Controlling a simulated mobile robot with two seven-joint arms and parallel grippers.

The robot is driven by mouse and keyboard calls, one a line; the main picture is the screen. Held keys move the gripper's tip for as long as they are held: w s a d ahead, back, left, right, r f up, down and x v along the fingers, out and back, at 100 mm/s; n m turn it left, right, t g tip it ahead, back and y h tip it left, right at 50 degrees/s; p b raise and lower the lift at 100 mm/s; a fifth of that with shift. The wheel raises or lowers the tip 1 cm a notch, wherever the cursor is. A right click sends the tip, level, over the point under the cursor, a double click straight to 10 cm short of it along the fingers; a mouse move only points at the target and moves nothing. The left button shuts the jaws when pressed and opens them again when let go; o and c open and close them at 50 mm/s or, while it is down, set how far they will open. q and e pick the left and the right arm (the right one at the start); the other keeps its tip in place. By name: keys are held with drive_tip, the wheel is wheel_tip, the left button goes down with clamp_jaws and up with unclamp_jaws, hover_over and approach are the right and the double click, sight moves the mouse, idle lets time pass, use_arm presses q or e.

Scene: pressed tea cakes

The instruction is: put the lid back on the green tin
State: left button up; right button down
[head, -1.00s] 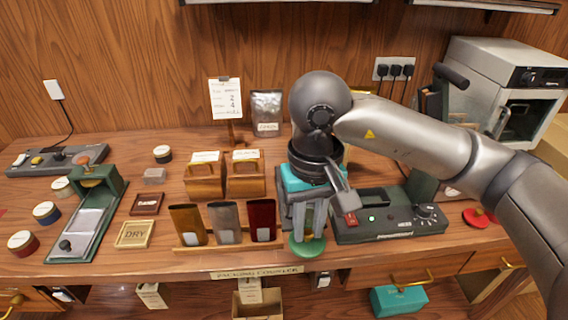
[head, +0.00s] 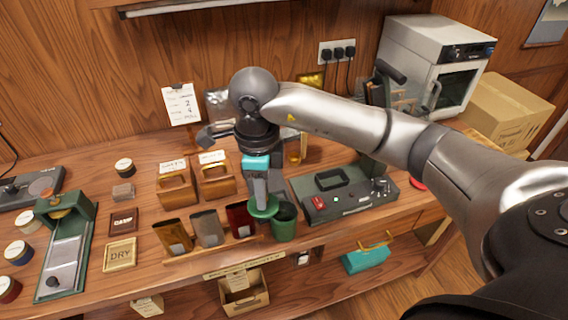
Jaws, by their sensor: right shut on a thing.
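My right gripper (head: 262,196) points down and is shut on the green lid (head: 263,208), a round disc. The green tin (head: 285,226) stands upright near the front edge of the counter, its dark opening facing up. The lid is at the tin's upper left in the head view, apart from a seated position. Its edge overlaps the tin's rim in the picture, and I cannot tell whether they touch. My left gripper is not in view.
A rack (head: 215,248) with three upright packets stands just left of the tin. A grey-green heat sealer (head: 345,190) with a red switch is to its right. A green press (head: 66,235) stands at the left. The counter's front edge is close.

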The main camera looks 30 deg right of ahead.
drive_tip(key=m, duration=0.2)
drive_tip(key=d+m+p, duration=0.1)
drive_tip(key=m, duration=0.1)
drive_tip(key=m+p, duration=0.1)
drive_tip(key=m, duration=0.1)
drive_tip(key=shift+w+d+r+m, duration=0.2)
drive_tip(key=shift+w+r+m, duration=0.15)
drive_tip(key=shift+m, duration=0.05)
drive_tip(key=m+p, duration=0.1)
drive_tip(key=m, duration=0.1)
drive_tip(key=d+m, duration=0.1)
drive_tip(key=m, duration=0.1)
drive_tip(key=shift+w+p, duration=0.1)
drive_tip(key=shift+p, duration=0.3)
drive_tip(key=d+m+p, duration=0.1)
drive_tip(key=m, duration=0.3)
drive_tip(key=d+m+p, duration=0.1)
drive_tip(key=m, duration=0.2)
drive_tip(key=d+m+p, duration=0.1)
drive_tip(key=m, duration=0.3)
drive_tip(key=shift+w+d+f+m, duration=0.1)
drive_tip(key=shift+f+m, duration=0.1)
drive_tip(key=shift+m, duration=0.1)
wheel_tip(320, 180, down, 6)
drive_tip(key=b, duration=0.4)
drive_tip(key=shift+b, duration=0.3)
drive_tip(key=shift+f, duration=0.2)
idle(0.4)
